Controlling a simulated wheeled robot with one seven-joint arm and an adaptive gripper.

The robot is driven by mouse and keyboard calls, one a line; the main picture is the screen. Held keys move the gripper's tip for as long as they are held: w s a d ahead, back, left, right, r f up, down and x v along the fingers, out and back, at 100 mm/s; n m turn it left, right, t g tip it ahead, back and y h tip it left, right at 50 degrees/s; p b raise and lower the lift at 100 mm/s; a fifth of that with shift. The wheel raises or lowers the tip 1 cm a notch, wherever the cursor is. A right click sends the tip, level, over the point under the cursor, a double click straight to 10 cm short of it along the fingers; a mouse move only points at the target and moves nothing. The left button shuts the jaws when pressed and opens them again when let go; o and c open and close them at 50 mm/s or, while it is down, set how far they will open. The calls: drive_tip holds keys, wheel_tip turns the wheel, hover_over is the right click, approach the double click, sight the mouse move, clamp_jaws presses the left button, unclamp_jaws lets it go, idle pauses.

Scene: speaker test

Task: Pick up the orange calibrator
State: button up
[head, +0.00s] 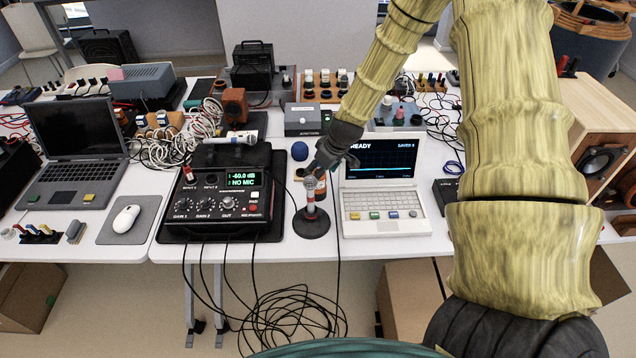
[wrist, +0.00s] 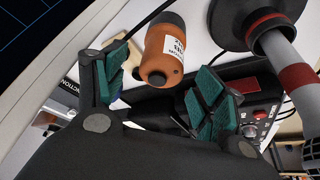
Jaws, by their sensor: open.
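The orange calibrator (wrist: 162,52) is a short orange cylinder with a white label and a dark end, lying between and just beyond my fingertips in the wrist view. In the head view only a bit of its orange (head: 321,187) shows behind the microphone stand, below my gripper (head: 325,165). My gripper is open, with green pads on both fingers (wrist: 160,85), and nothing is clasped. The calibrator appears apart from both pads. Its contact with the table is hard to make out.
A microphone stand with a round black base (head: 311,223) stands close to the calibrator; its post with a red band (wrist: 296,77) is right of my fingers. A black audio meter (head: 222,195) is on the left and a white READY-screen laptop (head: 385,222) on the right. A blue ball (head: 299,151) lies behind.

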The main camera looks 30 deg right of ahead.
drive_tip(key=shift+p+x, duration=0.3)
drive_tip(key=shift+x, duration=1.15)
drive_tip(key=shift+a, duration=0.1)
drive_tip(key=shift+w, duration=0.1)
drive_tip(key=c, duration=1.3)
